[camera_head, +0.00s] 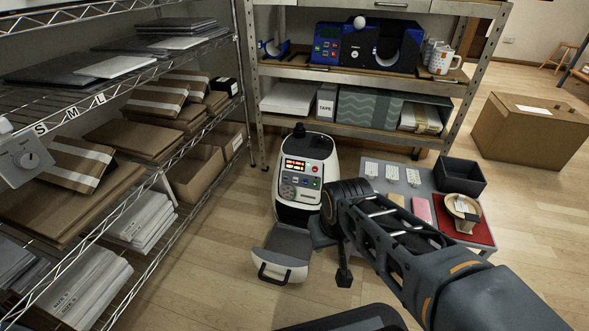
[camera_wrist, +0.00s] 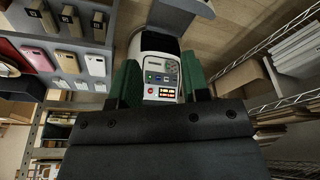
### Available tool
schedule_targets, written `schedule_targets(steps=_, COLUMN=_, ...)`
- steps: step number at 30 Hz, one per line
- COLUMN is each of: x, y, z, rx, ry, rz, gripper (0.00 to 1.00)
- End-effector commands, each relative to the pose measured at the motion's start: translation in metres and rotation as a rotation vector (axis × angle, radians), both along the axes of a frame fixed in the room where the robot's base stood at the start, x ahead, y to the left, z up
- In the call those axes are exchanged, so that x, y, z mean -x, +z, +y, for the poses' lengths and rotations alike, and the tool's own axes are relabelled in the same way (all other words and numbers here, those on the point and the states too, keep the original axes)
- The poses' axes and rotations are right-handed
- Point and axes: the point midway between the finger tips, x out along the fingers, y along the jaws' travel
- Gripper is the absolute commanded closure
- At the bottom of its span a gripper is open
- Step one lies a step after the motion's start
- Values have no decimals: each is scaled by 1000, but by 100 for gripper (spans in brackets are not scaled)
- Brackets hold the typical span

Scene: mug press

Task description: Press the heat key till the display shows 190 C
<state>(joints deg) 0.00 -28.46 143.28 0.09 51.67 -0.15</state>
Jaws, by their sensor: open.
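The white press machine (camera_head: 301,172) stands on the floor in the middle of the head view. Its lit red display (camera_head: 295,164) sits above a grey key panel (camera_head: 299,187) with several small coloured keys; the digits are too small to read surely, and I cannot tell which is the heat key. In the wrist view the machine appears upside down, with its key panel (camera_wrist: 161,76) and display (camera_wrist: 168,93) between the green fingers. My gripper (camera_wrist: 158,66) is open and empty, its fingers on either side of the panel. I cannot tell how far they are from the keys.
The machine's grey front part with a black handle (camera_head: 284,254) juts forward. A grey table (camera_head: 400,180) with phone cases, a dark bin (camera_head: 460,177) and a red mat (camera_head: 478,232) stands right. Wire shelves (camera_head: 130,170) line the left. Open floor lies between shelves and machine.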

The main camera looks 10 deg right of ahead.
Motion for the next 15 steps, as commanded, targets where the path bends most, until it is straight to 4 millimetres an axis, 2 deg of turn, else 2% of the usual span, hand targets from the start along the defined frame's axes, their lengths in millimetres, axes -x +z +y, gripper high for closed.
schedule_targets(steps=5, x=0, y=0, z=0, rx=0, ry=0, rz=0, gripper=58)
schedule_targets(steps=15, x=0, y=0, z=0, rx=0, ry=0, rz=0, gripper=91)
